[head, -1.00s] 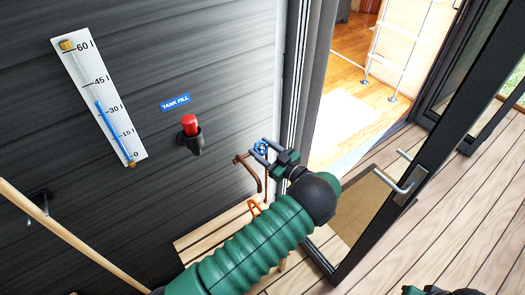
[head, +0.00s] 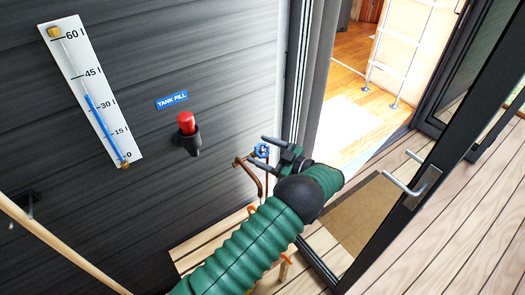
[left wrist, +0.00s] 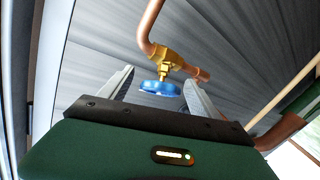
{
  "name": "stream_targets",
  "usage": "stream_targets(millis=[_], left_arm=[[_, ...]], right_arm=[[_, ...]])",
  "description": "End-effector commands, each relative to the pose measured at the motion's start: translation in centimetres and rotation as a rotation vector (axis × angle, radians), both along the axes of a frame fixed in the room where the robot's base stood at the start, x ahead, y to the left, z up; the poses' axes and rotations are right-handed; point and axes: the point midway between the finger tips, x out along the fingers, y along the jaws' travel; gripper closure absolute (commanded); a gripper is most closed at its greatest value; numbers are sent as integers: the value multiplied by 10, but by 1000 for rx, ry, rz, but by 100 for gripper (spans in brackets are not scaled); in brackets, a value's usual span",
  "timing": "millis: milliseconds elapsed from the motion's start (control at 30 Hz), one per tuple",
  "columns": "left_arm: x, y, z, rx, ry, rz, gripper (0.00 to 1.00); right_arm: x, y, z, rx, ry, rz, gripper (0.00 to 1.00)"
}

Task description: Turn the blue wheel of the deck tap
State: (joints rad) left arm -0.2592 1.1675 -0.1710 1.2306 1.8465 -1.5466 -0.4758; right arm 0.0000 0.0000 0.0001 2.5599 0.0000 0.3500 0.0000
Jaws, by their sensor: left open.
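The blue wheel (head: 262,150) of the deck tap sits low on the dark wall beside the door frame, in the middle of the head view. A bent copper pipe (head: 247,163) runs to it. In the left wrist view the blue wheel (left wrist: 160,88) sits below a brass valve body (left wrist: 167,56). My left gripper (head: 270,150) is open, with its fingers pointing at the wheel from the right. In the left wrist view the wheel lies in the gap between the two fingertips (left wrist: 158,82), with no clear contact. My right gripper is not in view.
A gauge (head: 90,95) with a blue column, a "TANK FILL" label (head: 171,100) and a red button (head: 186,122) are on the wall. A slatted wooden bench (head: 200,255) is below. The glass door (head: 415,190) stands open at right. A wooden pole (head: 50,240) crosses lower left.

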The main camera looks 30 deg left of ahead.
Motion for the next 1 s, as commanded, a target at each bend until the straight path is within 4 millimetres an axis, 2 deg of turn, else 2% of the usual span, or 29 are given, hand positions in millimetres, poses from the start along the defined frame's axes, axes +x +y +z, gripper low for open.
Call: stream_targets(millis=[167,267,500,600,733,1000], left_arm=[[1,-8,0,-1,0,-2,28],[1,-27,1,-2,-1,-4,28],[1,-88,2,-3,-1,-3,28],[1,-106,3,-2,1,-2,28],[1,-117,4,-2,0,0,28],[1,-119,4,-1,1,1,28]], right_arm=[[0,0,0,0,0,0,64],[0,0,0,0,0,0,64],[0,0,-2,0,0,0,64],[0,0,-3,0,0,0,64],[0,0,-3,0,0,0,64],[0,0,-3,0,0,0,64]])
